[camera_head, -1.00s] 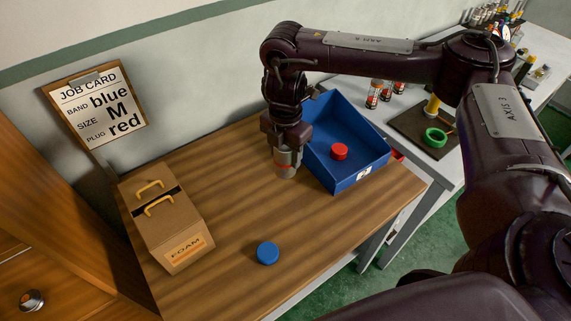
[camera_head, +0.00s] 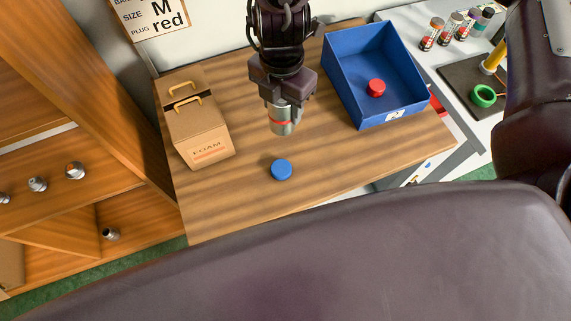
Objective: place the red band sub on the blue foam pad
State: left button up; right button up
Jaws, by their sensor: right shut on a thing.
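The red band sub (camera_head: 283,128) is a short metal cylinder with a red ring. My right gripper (camera_head: 284,101) is shut on its upper part and holds it upright over the wooden table; the height of its lower end is hard to judge. A round blue disc (camera_head: 281,170) lies on the table in front of it, apart from it; I cannot tell whether this is a foam pad or a plug. A cardboard box marked FOAM (camera_head: 205,135), with two yellow handles on top, stands at the left; its inside is hidden. My left gripper is not in view.
A blue tray (camera_head: 394,117) holding a red disc (camera_head: 376,88) stands on the right of the wooden table (camera_head: 225,205). Shelves at the left hold several metal parts (camera_head: 75,170). A side bench has a green ring (camera_head: 483,96) and small bottles. The table front is mostly clear.

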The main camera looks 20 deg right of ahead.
jog(key=shift+s+a+f, duration=0.35)
jog(key=shift+s+f, duration=0.2)
jog(key=shift+f, duration=0.1)
pick_arm(q)
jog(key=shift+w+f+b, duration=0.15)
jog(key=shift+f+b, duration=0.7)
jog(key=shift+b, duration=0.05)
pick_arm(e)
jog(key=shift+w+a+f, duration=0.1)
jog(key=shift+w+f, duration=0.1)
jog(key=shift+f, duration=4.45)
jog(key=shift+w+f, duration=0.15)
jog(key=shift+f, duration=4.5)
jog(key=shift+f, duration=0.1)
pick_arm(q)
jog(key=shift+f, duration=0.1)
pick_arm(e)
jog(key=o, duration=1.4)
jog(key=shift+s, duration=0.1)
jog(key=shift+r, duration=0.6)
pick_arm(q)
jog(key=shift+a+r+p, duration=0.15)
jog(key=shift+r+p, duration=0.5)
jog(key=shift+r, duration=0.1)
pick_arm(e)
notch_tip(320, 180, up, 11)
